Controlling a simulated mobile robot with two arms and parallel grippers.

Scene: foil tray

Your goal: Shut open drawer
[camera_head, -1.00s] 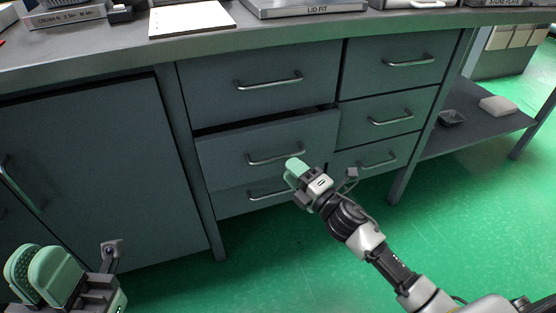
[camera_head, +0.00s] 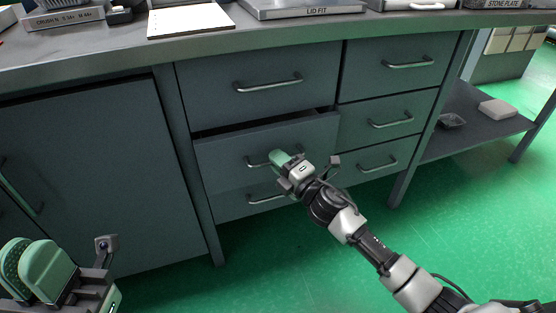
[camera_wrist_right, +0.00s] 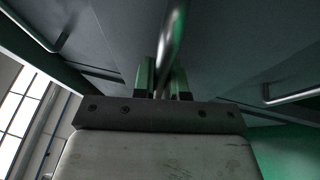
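The open drawer (camera_head: 225,150) is the middle one in the left column of the grey cabinet. It stands out a little, with a dark gap above its front. My right gripper (camera_head: 281,159) is at its bar handle (camera_head: 258,163) and covers the handle's right part. In the right wrist view the handle (camera_wrist_right: 172,40) runs between the two fingers (camera_wrist_right: 162,78); whether they press on it is unclear. My left gripper (camera_head: 38,270) is low at the left, away from the drawer, with its pads apart and nothing between them.
The drawers above (camera_head: 215,85), below and to the right look flush. A cabinet door (camera_head: 95,180) is at the left. The counter (camera_head: 130,48) above holds a white pad (camera_head: 190,19) and labelled trays. A low shelf (camera_head: 475,125) is at the right. The green floor in front is clear.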

